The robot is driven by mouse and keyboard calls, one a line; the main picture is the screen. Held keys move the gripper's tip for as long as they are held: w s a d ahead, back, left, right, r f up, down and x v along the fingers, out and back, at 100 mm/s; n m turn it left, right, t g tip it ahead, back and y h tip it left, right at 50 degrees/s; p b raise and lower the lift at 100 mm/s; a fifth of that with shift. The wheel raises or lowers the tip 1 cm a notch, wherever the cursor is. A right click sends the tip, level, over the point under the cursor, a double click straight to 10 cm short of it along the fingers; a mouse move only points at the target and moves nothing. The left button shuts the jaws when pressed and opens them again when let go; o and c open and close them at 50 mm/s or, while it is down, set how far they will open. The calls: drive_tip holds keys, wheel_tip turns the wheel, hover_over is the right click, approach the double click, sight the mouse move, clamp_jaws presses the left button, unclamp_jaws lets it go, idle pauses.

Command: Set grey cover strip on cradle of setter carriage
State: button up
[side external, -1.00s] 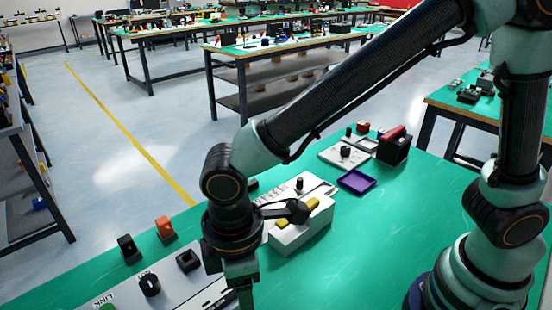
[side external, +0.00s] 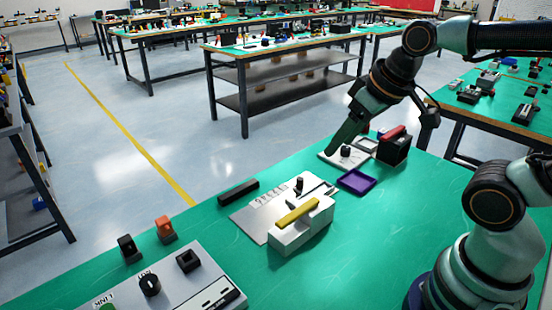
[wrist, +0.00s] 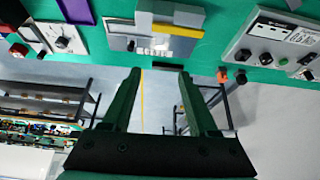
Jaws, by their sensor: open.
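A long dark strip (side external: 238,192), near black in this light, lies on the green table near its far edge; it is the likeliest cover strip. It also shows in the wrist view (wrist: 170,67). A white block (side external: 302,232) with a yellow bar (side external: 297,212) across its top stands on a pale plate, with a black knob beside it. This may be the setter carriage; I cannot make out its cradle clearly. My gripper (side external: 332,152) is at the table's far right, close to a dial panel. In the wrist view its fingers (wrist: 157,72) are apart and empty.
The pale dial panel (side external: 330,158), a purple tray (side external: 357,182) and a black box with a red top (side external: 395,148) stand at the right. Black (side external: 129,249) and orange (side external: 165,229) blocks and a control panel (side external: 190,284) are at left.

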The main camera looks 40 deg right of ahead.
drive_tip(key=shift+s+d, duration=0.15)
drive_tip(key=shift+d, duration=0.25)
drive_tip(key=shift+r, duration=0.1)
drive_tip(key=w+a+f+n+g+y, duration=0.1)
drive_tip(key=a+f+n+g, duration=0.15)
drive_tip(key=a, duration=0.45)
drive_tip(key=a+f+n+g, duration=0.1)
drive_tip(key=a+f+n, duration=0.1)
drive_tip(key=a+n, duration=0.35)
drive_tip(key=s+a+f+n+g+h, duration=0.1)
drive_tip(key=s+a+f+n, duration=0.2)
drive_tip(key=a, duration=0.5)
drive_tip(key=s+a+f+n+g, duration=0.1)
drive_tip(key=s+a+f, duration=0.2)
drive_tip(key=a+f, duration=0.3)
drive_tip(key=f, duration=0.2)
drive_tip(key=a+f, duration=0.1)
drive_tip(key=f, duration=0.2)
drive_tip(key=shift+f, duration=0.1)
drive_tip(key=shift+w+a+f, duration=0.15)
drive_tip(key=shift+a+f, duration=0.05)
drive_tip(key=shift+f, duration=1.2)
drive_tip(key=shift+w+a+f, duration=0.1)
drive_tip(key=shift+a+f, duration=0.05)
drive_tip(key=shift+f, duration=1.25)
clamp_jaws()
